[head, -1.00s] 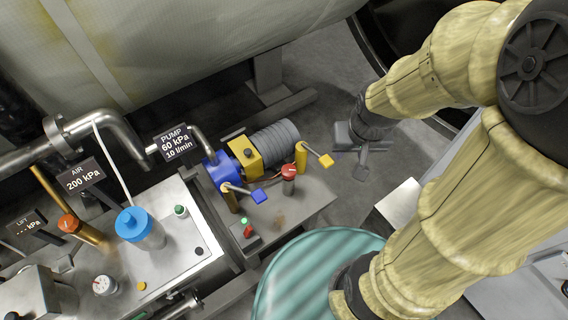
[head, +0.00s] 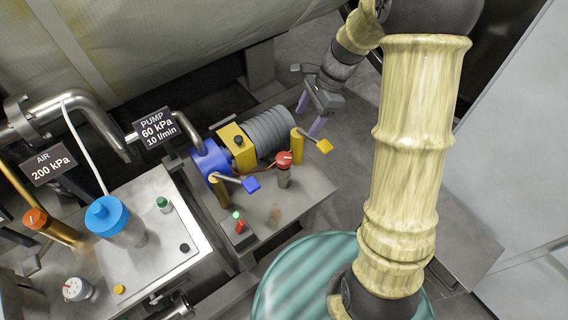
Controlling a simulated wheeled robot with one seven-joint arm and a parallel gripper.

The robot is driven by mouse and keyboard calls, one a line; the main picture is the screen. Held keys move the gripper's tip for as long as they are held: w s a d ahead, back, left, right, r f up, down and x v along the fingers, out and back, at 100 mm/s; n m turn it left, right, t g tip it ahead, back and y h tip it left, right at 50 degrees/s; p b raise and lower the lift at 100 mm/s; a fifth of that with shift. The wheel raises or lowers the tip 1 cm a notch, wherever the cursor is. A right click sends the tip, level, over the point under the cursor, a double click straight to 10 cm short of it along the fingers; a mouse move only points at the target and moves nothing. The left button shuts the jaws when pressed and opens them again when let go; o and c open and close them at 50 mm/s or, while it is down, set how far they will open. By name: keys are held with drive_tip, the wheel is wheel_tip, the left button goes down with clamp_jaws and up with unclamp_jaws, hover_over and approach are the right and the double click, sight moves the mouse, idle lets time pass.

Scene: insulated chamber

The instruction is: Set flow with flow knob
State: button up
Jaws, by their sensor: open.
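No knob carries a readable flow label, so I cannot tell for certain which is the flow knob. A red-topped knob (head: 284,159) stands on a grey post beside the pump (head: 240,148). A white dial knob (head: 76,289) and an orange-capped knob (head: 36,218) are at the lower left. The pump sign (head: 155,135) reads 60 kPa and 10 l/min. My gripper (head: 310,116) is open and empty, its fingers pointing down, above and to the right of the red-topped knob and apart from it.
A yellow-handled lever (head: 298,146) stands between my gripper and the red-topped knob. A blue-handled lever (head: 219,190) and a box with red and green buttons (head: 239,229) are to the left. A teal ribbed drum (head: 300,278) is in front. A large tank overhangs behind.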

sight(284, 157)
idle(0.3)
drive_tip(key=b+x, duration=0.1)
drive_tip(key=x, duration=1.6)
drive_tip(key=shift+a+f+b, duration=0.15)
drive_tip(key=shift+a+b, duration=0.05)
drive_tip(key=shift+b, duration=0.1)
drive_tip(key=c, duration=1)
